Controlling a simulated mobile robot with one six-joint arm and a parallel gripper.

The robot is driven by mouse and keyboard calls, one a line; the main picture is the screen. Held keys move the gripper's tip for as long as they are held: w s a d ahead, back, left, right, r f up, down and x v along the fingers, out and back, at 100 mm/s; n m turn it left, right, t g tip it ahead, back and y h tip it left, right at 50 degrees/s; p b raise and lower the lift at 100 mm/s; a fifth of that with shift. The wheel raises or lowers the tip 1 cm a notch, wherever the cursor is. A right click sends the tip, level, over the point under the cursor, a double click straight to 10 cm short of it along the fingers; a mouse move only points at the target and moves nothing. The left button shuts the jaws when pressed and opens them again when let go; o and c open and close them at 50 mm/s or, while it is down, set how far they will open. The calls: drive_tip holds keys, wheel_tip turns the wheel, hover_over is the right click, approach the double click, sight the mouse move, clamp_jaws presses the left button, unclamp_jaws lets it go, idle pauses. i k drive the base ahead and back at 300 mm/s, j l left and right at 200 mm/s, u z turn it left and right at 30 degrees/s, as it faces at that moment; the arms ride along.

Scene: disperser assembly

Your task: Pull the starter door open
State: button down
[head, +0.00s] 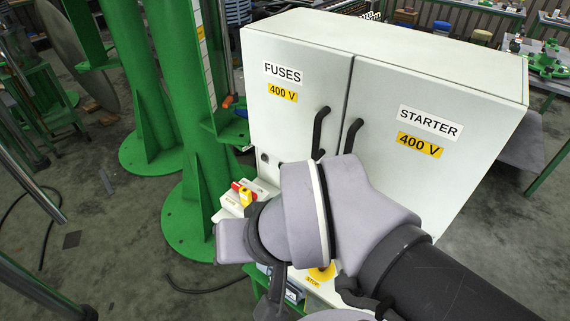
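The starter door (455,165) is the right-hand door of a pale grey cabinet. It carries a STARTER label (430,123) and a yellow 400 V label. It looks shut, with its front edge in line with the fuses door (290,145). Its black curved handle (353,135) is near the seam between the two doors. A similar black handle (320,132) is on the fuses door. My arm crosses in front of the lower part of the cabinet and hides the bottom of the starter door. I cannot make out my gripper's fingers.
Green steel columns (195,170) stand left of the cabinet. A small control box (240,195) with a red and yellow switch is at its lower left. A yellow STOP plate (322,273) shows below my arm. Workbenches are behind; open floor (490,255) lies to the right.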

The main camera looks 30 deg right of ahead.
sight(426, 142)
drive_tip(key=z, duration=1.75)
drive_tip(key=i+j, duration=0.1)
drive_tip(key=j, duration=0.45)
